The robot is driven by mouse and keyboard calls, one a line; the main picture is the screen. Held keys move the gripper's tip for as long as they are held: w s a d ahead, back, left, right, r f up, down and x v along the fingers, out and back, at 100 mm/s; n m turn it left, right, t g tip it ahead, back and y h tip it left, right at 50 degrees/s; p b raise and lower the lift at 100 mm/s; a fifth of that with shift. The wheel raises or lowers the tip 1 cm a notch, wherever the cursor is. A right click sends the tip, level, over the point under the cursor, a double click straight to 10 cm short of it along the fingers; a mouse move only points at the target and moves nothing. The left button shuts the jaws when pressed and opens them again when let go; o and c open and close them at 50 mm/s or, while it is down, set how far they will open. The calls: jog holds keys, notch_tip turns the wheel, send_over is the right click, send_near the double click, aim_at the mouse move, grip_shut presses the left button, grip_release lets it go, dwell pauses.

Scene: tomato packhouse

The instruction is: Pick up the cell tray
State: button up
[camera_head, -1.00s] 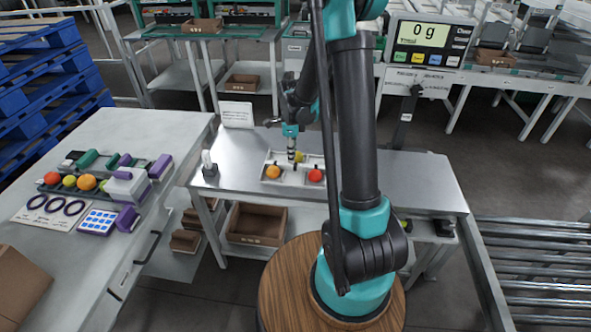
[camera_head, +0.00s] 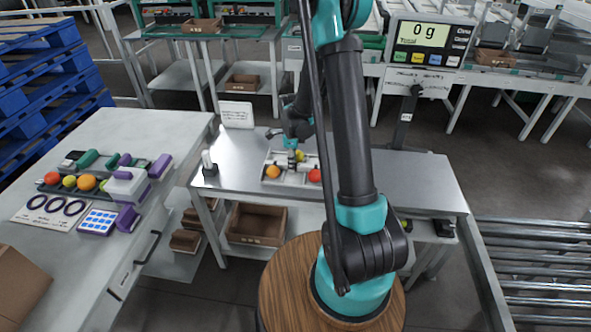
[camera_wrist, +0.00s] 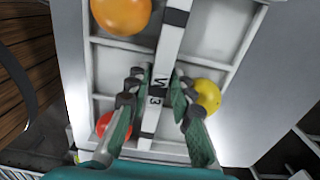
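The cell tray (camera_head: 290,182) is a white tray with divided cells on the steel table, with a raised bar marked "W 3" along its middle. In the wrist view, the tray (camera_wrist: 233,38) fills much of the picture. It holds an orange tomato (camera_wrist: 121,14), a red tomato (camera_wrist: 112,124) and a yellow tomato (camera_wrist: 207,95) in separate cells. My gripper (camera_wrist: 161,80) points down over the tray, its fingers on either side of the bar, very close to it. Whether they press on it cannot be told. In the head view my gripper (camera_head: 291,158) partly covers the tray.
A white sign (camera_head: 236,114) stands behind the tray, and a small upright device (camera_head: 209,164) stands at the table's left end. The scale display (camera_head: 431,42) reads 0 g. The steel tabletop (camera_head: 425,180) is clear on the right.

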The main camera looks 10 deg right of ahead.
jog(key=shift+f, duration=0.15)
jog(key=shift+c, duration=0.4)
grip_shut()
